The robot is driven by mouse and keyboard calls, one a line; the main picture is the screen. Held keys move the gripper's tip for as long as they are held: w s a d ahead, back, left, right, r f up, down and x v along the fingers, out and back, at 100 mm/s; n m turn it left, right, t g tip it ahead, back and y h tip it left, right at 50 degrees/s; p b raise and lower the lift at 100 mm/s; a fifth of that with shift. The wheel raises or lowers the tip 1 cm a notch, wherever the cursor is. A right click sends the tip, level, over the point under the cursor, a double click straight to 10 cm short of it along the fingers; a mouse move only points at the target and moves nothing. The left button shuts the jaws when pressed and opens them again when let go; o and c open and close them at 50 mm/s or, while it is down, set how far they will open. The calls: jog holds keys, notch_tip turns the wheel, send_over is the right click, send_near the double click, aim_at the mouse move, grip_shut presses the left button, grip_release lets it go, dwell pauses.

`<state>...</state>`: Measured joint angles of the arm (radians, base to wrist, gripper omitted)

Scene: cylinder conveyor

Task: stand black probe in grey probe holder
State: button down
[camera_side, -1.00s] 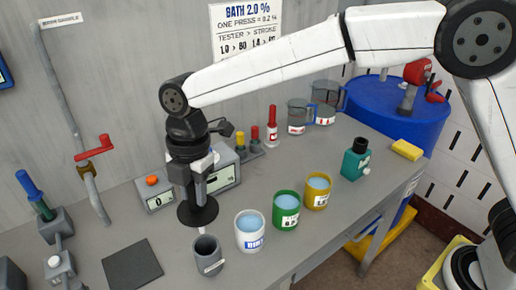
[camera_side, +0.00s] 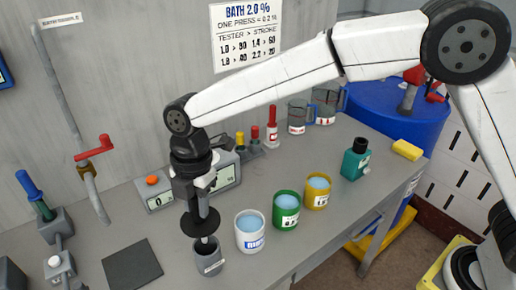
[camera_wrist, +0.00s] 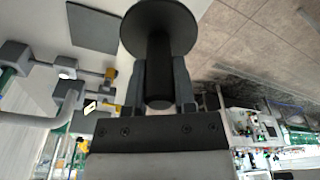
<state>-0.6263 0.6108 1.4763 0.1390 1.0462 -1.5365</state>
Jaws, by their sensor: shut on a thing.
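The black probe, with its wide round disc (camera_side: 201,224), is held upright in my gripper (camera_side: 200,200). In the wrist view, the black probe's handle (camera_wrist: 159,72) sits between the two fingers of my gripper (camera_wrist: 160,88), which are shut on it. The grey probe holder (camera_side: 209,262) is an open cup standing near the front edge of the bench.
A white cup labelled RINSE (camera_side: 250,236) stands close on the right of the holder, followed by a green cup (camera_side: 286,212) and a yellow cup (camera_side: 317,194). A dark square mat (camera_side: 132,264) lies to the left. A meter box (camera_side: 158,196) stands behind.

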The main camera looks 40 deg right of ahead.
aim_at(201, 226)
jog(key=shift+f, duration=0.25)
dwell(0.6)
jog(key=shift+f, duration=2.6)
jog(key=shift+f, duration=0.4)
jog(key=shift+f, duration=0.5)
jog(key=shift+f, duration=0.3)
dwell(0.4)
jog(key=shift+c, duration=1.8)
grip_release()
